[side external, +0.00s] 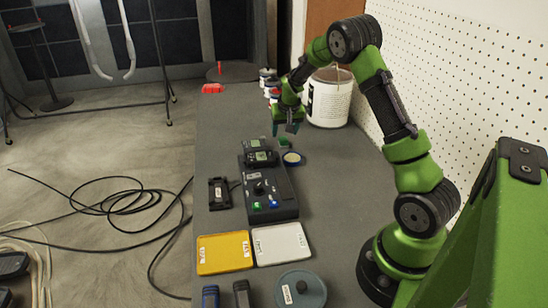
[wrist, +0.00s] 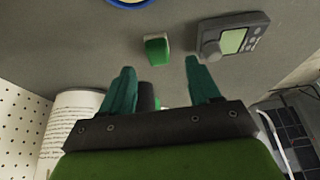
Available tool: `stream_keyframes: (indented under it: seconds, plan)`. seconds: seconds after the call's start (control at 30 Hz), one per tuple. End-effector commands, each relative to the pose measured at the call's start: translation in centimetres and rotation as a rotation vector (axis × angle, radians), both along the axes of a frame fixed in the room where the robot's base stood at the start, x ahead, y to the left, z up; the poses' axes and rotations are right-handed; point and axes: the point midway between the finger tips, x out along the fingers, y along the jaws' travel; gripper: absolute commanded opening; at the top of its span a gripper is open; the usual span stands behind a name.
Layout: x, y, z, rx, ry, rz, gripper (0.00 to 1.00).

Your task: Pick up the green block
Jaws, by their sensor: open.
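The green block (wrist: 157,51) lies on the grey table in the wrist view, with a pale end facing the top. It also shows in the side external view (side external: 284,142), small and just below my gripper (side external: 286,128). In the wrist view my gripper (wrist: 160,68) is open, with two teal fingers spread apart. The block appears between and just beyond the fingertips, with nothing held. The exact height of the fingertips above the table is hard to tell.
A grey meter with a screen (wrist: 235,38) lies close to the right fingertip. A blue-rimmed dish (side external: 293,159) and a black control box (side external: 268,190) are nearby. A large white bucket (side external: 329,98) stands behind my gripper. Yellow (side external: 224,252) and white (side external: 281,244) trays lie nearer the front.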

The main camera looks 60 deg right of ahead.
Motion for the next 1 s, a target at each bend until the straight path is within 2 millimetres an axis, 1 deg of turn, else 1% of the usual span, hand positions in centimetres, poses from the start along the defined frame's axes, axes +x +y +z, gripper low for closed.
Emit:
stream_keyframes:
  seconds: [0.1,0.27,0.4,0.57,0.6,0.67,0.93,0.97,1.0]
  plan:
    - [0.3,-0.7,-1.8,0.002,0.005,-0.001,0.62]
    - [0.9,-1.3,-3.8,0.002,0.003,0.000,0.62]
    - [1.1,-1.5,-4.4,0.002,0.001,0.001,0.62]
    - [1.1,-1.5,-4.3,0.001,0.000,0.000,0.62]
    - [1.1,-1.5,-4.3,0.001,0.000,0.000,0.59]
    - [1.1,-1.5,-4.3,0.001,0.000,0.000,0.49]
    - [1.1,-1.5,-4.3,0.001,0.000,0.000,0.08]
    - [1.1,-1.5,-4.3,0.001,0.000,0.000,0.04]
    - [1.1,-1.5,-4.3,0.001,0.000,0.000,0.04]
